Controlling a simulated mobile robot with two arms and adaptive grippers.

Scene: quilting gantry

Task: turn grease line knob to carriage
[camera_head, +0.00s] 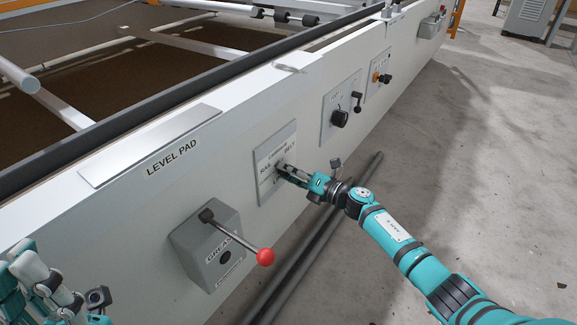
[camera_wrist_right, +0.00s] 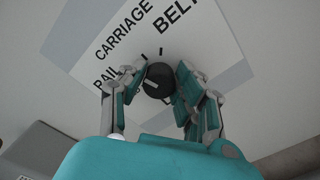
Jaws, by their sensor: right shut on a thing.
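The grease line knob (camera_wrist_right: 158,82) is round and black and sits on a pale plate (camera_wrist_right: 150,35) lettered RAIL, CARRIAGE and BELT. The same plate (camera_head: 266,158) shows on the side of the white gantry beam in the head view. My right gripper (camera_head: 284,170) reaches the plate from the right. In the right wrist view its fingers (camera_wrist_right: 155,92) stand on both sides of the knob and are shut on it. The knob's pointer is too unclear to read. Part of my left arm and hand (camera_head: 50,290) shows at the lower left, with the fingertips not clear.
Panels with black knobs (camera_head: 339,117) lie farther along the beam. Dark pipes (camera_head: 318,236) run along the floor below.

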